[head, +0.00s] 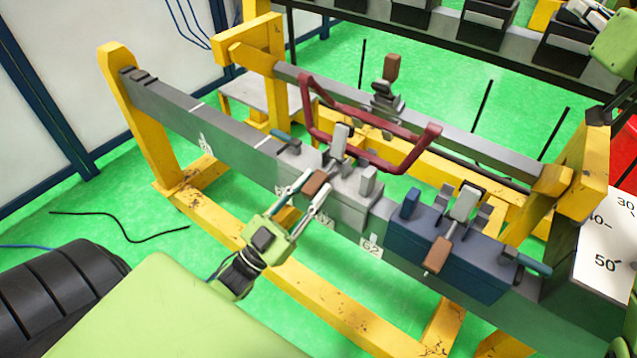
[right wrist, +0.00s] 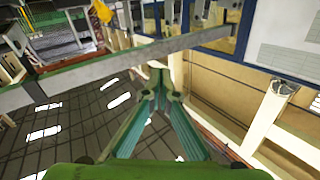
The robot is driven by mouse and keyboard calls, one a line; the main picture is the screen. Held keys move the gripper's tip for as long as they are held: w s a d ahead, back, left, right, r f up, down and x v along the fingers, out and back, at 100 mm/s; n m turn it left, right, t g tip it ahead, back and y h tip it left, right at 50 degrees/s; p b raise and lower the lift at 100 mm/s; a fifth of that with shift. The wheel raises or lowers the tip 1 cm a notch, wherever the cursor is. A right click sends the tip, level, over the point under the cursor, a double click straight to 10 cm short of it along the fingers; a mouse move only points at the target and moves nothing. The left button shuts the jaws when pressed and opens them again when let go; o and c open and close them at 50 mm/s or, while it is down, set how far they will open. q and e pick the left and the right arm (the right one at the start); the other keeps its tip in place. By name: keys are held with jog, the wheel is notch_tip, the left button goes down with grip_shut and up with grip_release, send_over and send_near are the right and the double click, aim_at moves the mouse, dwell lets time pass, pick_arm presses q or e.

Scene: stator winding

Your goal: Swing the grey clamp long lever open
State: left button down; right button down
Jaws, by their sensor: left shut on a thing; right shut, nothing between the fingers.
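The grey clamp (head: 352,205) sits on the long grey-green beam near the middle of the head view. Its long lever, with a brown grip (head: 314,183), points down toward the front. My left gripper (head: 304,197) is at this lever, its fingers on either side of the brown grip and shut on it. The fingers hide part of the lever. My right gripper is at the top right of the head view, apart from the clamp. In the right wrist view its fingers (right wrist: 159,82) are shut and empty.
A blue clamp (head: 455,250) with its own brown-tipped lever stands right of the grey one. A dark red bent bar (head: 370,155) rises behind the grey clamp. Yellow frame posts (head: 140,120) stand at both ends. Black bins (head: 485,22) line the back.

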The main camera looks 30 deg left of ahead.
pick_arm(q)
jog(key=shift+d+f, duration=0.15)
jog(key=shift+f, duration=0.25)
pick_arm(e)
jog(key=s+a+f+n+g+y, duration=0.35)
jog(key=s+a+f+n, duration=0.2)
jog(key=s+a, duration=0.5)
jog(key=s+a+f+n+g, duration=0.5)
jog(key=s+f, duration=0.4)
jog(key=s+a+f+n+g, duration=0.5)
jog(key=s+f, duration=0.3)
jog(key=s, duration=0.1)
send_over(313, 189)
jog(key=s+d, duration=0.2)
notch_tip(313, 189, down, 6)
jog(key=shift+w+f+t+h, duration=0.2)
jog(key=shift+f+h, duration=0.1)
jog(key=shift+f, duration=0.25)
jog(key=shift+w+f+t+h, duration=0.15)
jog(key=shift+f+h, duration=0.1)
jog(key=shift+f, duration=0.25)
jog(key=shift+w+a+f, duration=0.1)
jog(key=shift+w+f, duration=0.15)
jog(key=shift+f, duration=0.4)
jog(key=shift+f, duration=0.1)
